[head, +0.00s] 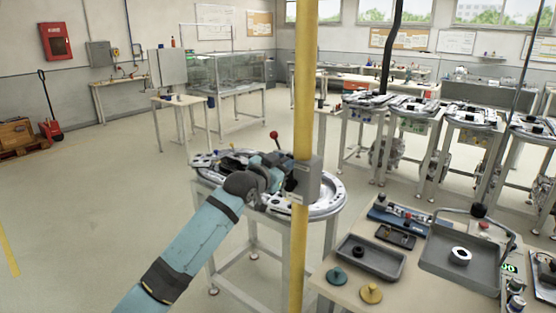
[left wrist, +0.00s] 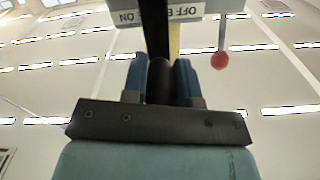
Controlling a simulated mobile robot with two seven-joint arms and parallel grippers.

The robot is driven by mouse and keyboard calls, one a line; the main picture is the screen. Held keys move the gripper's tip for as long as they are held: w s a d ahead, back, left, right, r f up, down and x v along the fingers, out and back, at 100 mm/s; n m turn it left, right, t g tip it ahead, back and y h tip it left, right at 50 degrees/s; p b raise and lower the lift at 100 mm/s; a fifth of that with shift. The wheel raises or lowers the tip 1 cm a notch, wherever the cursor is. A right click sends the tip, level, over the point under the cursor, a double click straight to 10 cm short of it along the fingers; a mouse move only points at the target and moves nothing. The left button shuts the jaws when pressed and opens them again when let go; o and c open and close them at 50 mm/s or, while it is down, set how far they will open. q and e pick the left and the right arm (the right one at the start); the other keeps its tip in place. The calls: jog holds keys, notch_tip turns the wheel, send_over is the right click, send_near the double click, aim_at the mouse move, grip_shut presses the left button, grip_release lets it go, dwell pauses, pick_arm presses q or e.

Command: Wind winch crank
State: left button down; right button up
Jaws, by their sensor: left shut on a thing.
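My left arm reaches from the bottom left to the ring track table in the head view. Its gripper (head: 277,180) is beside a grey box (head: 307,182) on the yellow post (head: 304,80). In the left wrist view the blue fingers (left wrist: 160,82) are shut on a dark round grip (left wrist: 158,84), which looks like the winch crank's handle. A dark bar rises behind it. The grey box there carries an OFF/ON label (left wrist: 160,14). A lever with a red ball (left wrist: 219,61) shows beside it, and a red ball (head: 273,134) also shows in the head view. The winch itself is mostly hidden.
The round track table (head: 325,206) stands in front of me. A bench (head: 338,291) with a grey tray (head: 370,258) and small parts is at the front right. Several similar track stations stand at the back right. The floor (head: 90,200) on the left is clear.

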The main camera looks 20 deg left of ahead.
pick_arm(q)
jog(key=s+d+f+m+p, duration=0.3)
jog(key=d+f+m, duration=0.5)
jog(key=m, duration=0.8)
jog(key=shift+m, duration=0.4)
jog(key=c, duration=0.9)
grip_release()
jog(key=shift+s, duration=0.1)
jog(key=b+v, duration=0.1)
jog(key=v, duration=1.2)
jog(key=shift+s+r, duration=0.15)
jog(key=shift+s, duration=0.15)
